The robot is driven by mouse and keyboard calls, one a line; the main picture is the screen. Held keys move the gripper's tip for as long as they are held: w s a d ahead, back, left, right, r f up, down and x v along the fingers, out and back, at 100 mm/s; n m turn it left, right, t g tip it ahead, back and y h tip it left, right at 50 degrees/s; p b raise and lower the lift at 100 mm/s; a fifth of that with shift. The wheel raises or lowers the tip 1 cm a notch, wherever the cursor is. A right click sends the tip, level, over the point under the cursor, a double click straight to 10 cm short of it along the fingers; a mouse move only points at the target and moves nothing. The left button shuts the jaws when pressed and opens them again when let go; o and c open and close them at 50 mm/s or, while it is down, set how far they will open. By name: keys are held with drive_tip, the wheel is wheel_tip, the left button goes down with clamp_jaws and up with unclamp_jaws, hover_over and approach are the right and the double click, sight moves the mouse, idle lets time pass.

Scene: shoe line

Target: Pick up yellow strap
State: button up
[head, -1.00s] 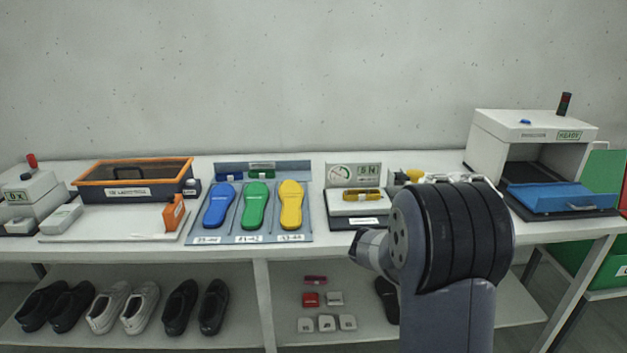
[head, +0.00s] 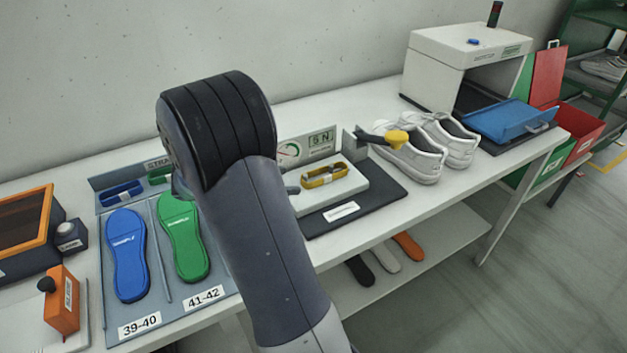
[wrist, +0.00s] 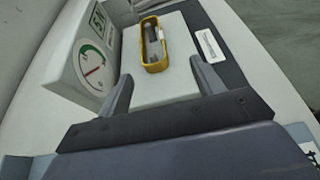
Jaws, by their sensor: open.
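The yellow strap (head: 326,181) is a long rounded loop with something grey inside it. It lies on the white block of the gauge stand (head: 347,191), which has a dial and a "5 N" display. In the wrist view the strap (wrist: 156,68) is ahead of my gripper (wrist: 161,70), around the line between the two fingers and beyond their tips. The fingers are spread wide and empty, and neither touches the strap. In the head view my arm hides most of the gripper; only a grey fingertip shows left of the strap.
A yellow-ended tool on a grey bracket (head: 384,138) stands right of the gauge. White shoes (head: 424,152) and a white machine with a blue tray (head: 508,121) lie further right. Blue (head: 128,255) and green (head: 184,238) insoles lie left of my arm.

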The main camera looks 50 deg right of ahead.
sight(303, 178)
drive_tip(key=shift+w+d+f, duration=0.1)
drive_tip(key=shift+d+f, duration=0.1)
drive_tip(key=shift+d, duration=0.3)
drive_tip(key=shift+w+d+f, duration=0.1)
drive_tip(key=shift+d+f, duration=0.1)
drive_tip(key=shift+d, duration=0.25)
drive_tip(key=x, duration=0.5)
drive_tip(key=shift+d+f, duration=0.25)
drive_tip(key=shift+d, duration=0.1)
drive_tip(key=c, duration=1.1)
drive_tip(key=shift+c, duration=0.2)
